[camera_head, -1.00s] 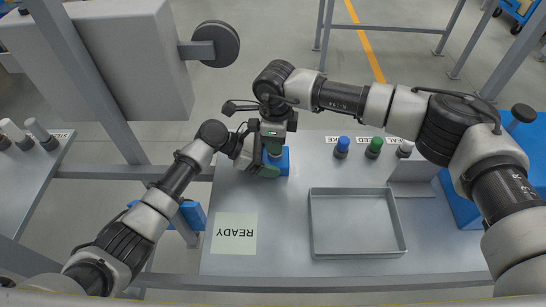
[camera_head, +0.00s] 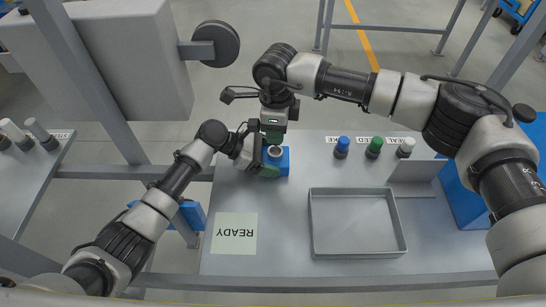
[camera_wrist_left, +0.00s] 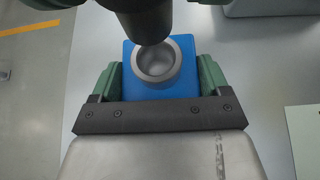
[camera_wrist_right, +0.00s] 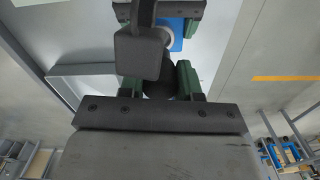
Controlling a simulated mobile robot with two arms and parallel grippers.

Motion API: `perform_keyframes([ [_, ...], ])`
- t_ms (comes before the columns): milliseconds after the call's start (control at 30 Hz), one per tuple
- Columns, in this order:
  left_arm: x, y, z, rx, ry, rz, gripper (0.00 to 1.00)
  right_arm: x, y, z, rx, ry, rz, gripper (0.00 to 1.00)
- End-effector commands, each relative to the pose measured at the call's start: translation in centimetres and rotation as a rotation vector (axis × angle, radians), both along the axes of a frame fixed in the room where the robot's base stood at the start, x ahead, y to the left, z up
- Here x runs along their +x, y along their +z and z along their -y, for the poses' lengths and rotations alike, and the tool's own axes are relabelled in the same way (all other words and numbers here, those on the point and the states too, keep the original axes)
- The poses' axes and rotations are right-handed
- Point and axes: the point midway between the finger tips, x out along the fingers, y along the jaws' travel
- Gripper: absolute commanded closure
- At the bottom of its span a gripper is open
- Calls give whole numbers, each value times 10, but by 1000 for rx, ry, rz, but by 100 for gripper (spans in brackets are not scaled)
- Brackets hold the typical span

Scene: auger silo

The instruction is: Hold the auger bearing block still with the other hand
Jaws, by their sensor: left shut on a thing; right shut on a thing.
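The auger bearing block (camera_head: 284,165) is blue with a round grey ring (camera_head: 275,151) around an opening in its top. It stands near the left back part of the table. My left gripper (camera_head: 264,158) is shut on it; the left wrist view shows the block (camera_wrist_left: 130,58) between the two green fingers. My right gripper (camera_head: 273,138) is above the block, shut on a dark grey part (camera_wrist_right: 138,57) with a lever-like arm (camera_head: 240,94). In the left wrist view, the dark round end (camera_wrist_left: 147,20) overlaps the ring's upper edge; contact cannot be told.
A grey open tray (camera_head: 313,222), which looks empty, lies on the table, right of a pale READY card (camera_head: 234,233). Blue (camera_head: 342,147), green (camera_head: 374,147) and grey (camera_head: 405,147) knobs stand along the back. A grey cabinet (camera_head: 125,60) stands back left.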

Motion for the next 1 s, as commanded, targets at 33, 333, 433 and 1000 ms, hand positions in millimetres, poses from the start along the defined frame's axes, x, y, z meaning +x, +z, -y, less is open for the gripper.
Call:
perform_keyframes([
  [33,-1,-7,-2,12,1,-6,58,1,1,3,0,-1,1,99],
  [333,-1,-7,-2,11,1,-6,58,-1,12,25,1,-1,1,99],
  [433,-1,-7,-2,11,1,-6,58,-1,16,32,1,-1,1,99],
  [1000,-1,-7,-2,11,1,-6,58,-2,36,72,1,-1,1,99],
])
